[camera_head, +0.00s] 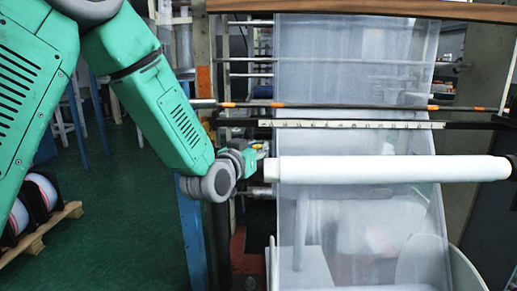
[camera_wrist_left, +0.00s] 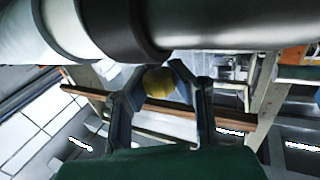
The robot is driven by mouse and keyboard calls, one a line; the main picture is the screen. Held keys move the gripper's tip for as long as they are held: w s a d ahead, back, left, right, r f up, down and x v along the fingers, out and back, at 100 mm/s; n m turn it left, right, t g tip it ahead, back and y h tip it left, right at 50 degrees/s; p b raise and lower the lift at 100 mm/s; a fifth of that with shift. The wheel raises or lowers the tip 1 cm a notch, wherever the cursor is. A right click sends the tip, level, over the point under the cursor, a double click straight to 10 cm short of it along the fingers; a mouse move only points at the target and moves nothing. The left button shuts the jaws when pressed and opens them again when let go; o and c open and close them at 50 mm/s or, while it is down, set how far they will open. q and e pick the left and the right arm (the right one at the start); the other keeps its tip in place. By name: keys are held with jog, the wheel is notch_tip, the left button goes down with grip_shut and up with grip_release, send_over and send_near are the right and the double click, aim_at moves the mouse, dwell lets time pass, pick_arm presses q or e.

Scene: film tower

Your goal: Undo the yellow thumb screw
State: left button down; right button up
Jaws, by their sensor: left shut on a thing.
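The yellow thumb screw (camera_wrist_left: 159,83) shows in the left wrist view, between the two fingers of my left gripper (camera_wrist_left: 160,92). The gripper is shut on it, with one dark finger on each side. The screw sits just beside the dark collar (camera_wrist_left: 120,28) at the end of the roll. My right gripper is not in view.
Clear film (camera_head: 350,60) hangs behind and below the roll. A ruler bar (camera_head: 350,125) and a dark rod with orange marks (camera_head: 350,106) cross above it. A blue post (camera_head: 192,240) stands below my left arm. A wooden pallet (camera_head: 40,236) lies on the green floor at left.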

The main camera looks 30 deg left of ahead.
pick_arm(q)
jog(key=m+h, duration=0.1)
jog(key=h, duration=0.1)
jog(key=shift+a+m+h, duration=0.15)
jog(key=shift+m+h, duration=0.25)
jog(key=shift+a+m+h, duration=0.1)
jog(key=shift+m+h, duration=0.5)
jog(key=shift+h, duration=0.4)
jog(key=c, duration=1.3)
grip_release()
